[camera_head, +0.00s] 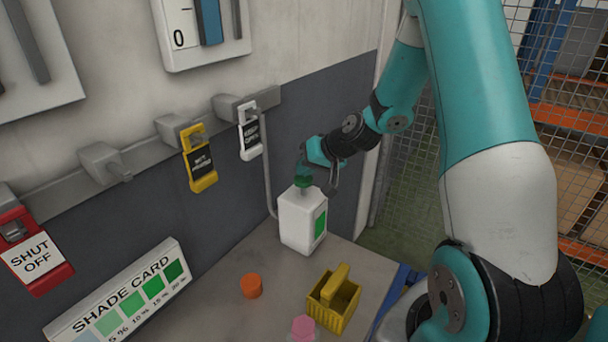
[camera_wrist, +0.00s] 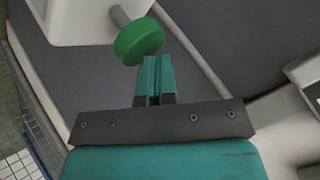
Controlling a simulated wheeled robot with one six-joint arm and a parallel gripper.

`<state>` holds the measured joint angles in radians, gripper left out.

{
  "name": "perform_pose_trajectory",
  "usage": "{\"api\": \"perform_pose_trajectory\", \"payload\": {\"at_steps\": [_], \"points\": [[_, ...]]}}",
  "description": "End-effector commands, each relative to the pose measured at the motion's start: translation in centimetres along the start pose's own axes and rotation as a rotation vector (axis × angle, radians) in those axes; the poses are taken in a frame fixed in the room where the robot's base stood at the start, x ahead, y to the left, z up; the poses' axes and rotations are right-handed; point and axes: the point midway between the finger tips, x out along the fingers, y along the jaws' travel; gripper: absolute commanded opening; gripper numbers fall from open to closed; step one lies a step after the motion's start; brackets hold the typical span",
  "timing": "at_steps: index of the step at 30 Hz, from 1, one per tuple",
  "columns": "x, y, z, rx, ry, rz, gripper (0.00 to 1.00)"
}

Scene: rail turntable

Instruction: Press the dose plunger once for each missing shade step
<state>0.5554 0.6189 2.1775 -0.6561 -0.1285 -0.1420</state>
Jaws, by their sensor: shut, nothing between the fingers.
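A white dose box (camera_head: 301,221) stands on the bench against the wall, with a green window (camera_head: 320,224) on its right face. Its green plunger (camera_head: 303,181) is on top, and the plunger cap also shows in the wrist view (camera_wrist: 139,41) on a grey stem. My gripper (camera_head: 305,165) is shut and empty just above the plunger. In the wrist view its closed fingertips (camera_wrist: 156,62) are close to the cap's edge; I cannot tell if they touch. The shade card (camera_head: 122,301) leans at the lower left, with green patches from pale to dark marked in percent.
An orange cylinder (camera_head: 251,286), a yellow basket (camera_head: 333,304) and a pink object (camera_head: 302,328) are on the bench (camera_head: 213,287). A yellow padlock (camera_head: 201,170), a white padlock (camera_head: 250,139) and a red SHUT OFF tag (camera_head: 36,258) hang on the wall. A pipe (camera_head: 267,170) runs down behind the box.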

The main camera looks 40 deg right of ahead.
Motion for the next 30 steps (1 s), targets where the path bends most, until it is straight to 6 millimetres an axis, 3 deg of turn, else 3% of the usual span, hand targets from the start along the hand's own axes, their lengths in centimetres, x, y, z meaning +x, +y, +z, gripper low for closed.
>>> {"api": "perform_pose_trajectory", "payload": {"at_steps": [30], "points": [[0.67,0.51,0.63,0.002,-0.005,0.001,0.0]]}}
